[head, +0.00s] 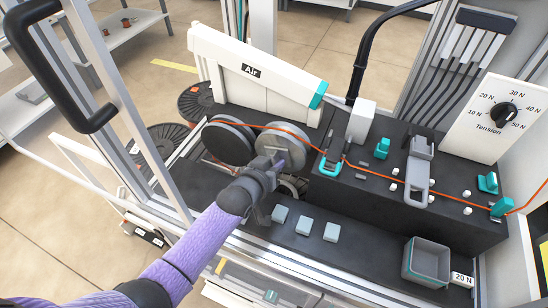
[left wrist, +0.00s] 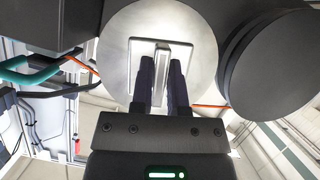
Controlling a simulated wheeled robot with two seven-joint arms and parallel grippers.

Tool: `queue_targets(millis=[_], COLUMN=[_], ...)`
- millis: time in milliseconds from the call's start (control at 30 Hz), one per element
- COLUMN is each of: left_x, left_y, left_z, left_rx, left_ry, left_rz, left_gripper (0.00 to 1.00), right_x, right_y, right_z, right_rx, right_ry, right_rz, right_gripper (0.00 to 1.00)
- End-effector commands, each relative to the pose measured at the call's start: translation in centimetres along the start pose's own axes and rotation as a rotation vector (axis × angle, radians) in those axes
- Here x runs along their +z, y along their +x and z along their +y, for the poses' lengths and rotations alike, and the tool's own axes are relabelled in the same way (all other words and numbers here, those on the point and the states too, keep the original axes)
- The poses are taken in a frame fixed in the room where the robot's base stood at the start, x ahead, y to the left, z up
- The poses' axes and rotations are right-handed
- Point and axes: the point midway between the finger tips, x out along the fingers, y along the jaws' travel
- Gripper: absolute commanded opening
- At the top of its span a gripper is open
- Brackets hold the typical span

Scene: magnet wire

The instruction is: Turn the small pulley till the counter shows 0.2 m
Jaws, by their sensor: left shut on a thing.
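The silver round pulley (head: 296,138) stands upright on the black machine, partly hidden by my left gripper (head: 272,166). In the left wrist view the silver disc (left wrist: 120,40) carries a squarish plate with a raised bar (left wrist: 161,75). My left gripper (left wrist: 161,92) is shut on this bar, one dark finger on each side. A larger dark wheel (head: 228,142) is beside it on the left; a dark wheel (left wrist: 275,65) shows at right in the wrist view. An orange wire (head: 395,192) passes over the wheels and across the black deck. I cannot make out any counter reading. My right gripper is not in view.
A white guard marked "Air" (head: 260,75) stands behind the wheels. Three grey blocks (head: 304,225) and a grey open bin (head: 427,262) are on the front ledge. A tension dial (head: 504,112) is at right. Upright metal posts (head: 120,95) frame the left side.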

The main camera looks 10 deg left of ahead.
Motion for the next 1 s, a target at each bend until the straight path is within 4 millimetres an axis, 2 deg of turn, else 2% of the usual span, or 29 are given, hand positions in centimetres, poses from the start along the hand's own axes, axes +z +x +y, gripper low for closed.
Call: queue_targets(millis=[400, 900, 933, 1000], left_x=[0.15, 0.20, 0.20, 0.17], left_y=[-0.02, 0.00, 0.00, 0.00], left_z=[-0.03, -0.05, -0.05, -0.05], left_rx=[-0.056, -0.061, -0.061, -0.061], left_ry=[0.134, 0.146, 0.146, 0.146], left_rz=[-0.004, -0.004, -0.004, -0.003], left_gripper=[0.00, 0.00, 0.23, 0.38], right_x=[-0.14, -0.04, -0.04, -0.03], right_y=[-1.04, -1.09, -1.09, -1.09], right_z=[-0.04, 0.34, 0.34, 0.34], right_rx=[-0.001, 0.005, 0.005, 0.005], right_ry=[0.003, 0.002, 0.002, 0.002], right_rz=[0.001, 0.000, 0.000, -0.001], right_gripper=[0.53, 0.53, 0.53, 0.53])
